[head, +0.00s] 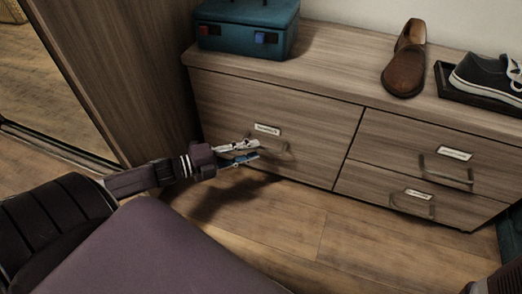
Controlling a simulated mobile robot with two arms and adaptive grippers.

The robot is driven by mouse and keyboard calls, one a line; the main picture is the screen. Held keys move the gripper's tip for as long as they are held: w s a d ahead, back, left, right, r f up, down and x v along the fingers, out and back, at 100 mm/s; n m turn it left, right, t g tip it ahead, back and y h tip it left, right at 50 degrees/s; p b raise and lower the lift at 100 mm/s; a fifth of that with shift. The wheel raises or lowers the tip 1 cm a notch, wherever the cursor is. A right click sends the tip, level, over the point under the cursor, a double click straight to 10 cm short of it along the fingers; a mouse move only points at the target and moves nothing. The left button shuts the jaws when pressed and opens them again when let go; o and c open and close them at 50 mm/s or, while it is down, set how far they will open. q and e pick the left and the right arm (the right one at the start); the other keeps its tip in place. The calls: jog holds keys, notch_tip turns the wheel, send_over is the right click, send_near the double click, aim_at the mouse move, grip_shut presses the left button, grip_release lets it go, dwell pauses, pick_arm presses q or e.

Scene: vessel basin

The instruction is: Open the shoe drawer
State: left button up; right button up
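A wood-grain cabinet has one large left drawer (315,145), an upper right drawer (390,140) and a lower right drawer (365,184). All look closed. Each has a small white label, too small to read, so I cannot tell which is the shoe drawer. My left gripper (257,149) is at the large drawer's front, just below its label, with its two fingers apart. The large drawer's handle (285,147) is partly hidden by the fingertips; I cannot tell whether they touch it. My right gripper is out of view.
A teal case (247,27), a brown shoe (404,70) and a dark sneaker (490,78) on a black tray (448,78) stand on the cabinet top. A tall wooden panel (115,60) stands at the left. The floor (300,225) before the drawers is clear.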

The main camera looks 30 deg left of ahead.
aim_at(260, 148)
pick_arm(q)
jog(key=shift+b+x, duration=0.8)
jog(key=shift+x, duration=0.95)
jog(key=shift+c, duration=0.2)
grip_shut()
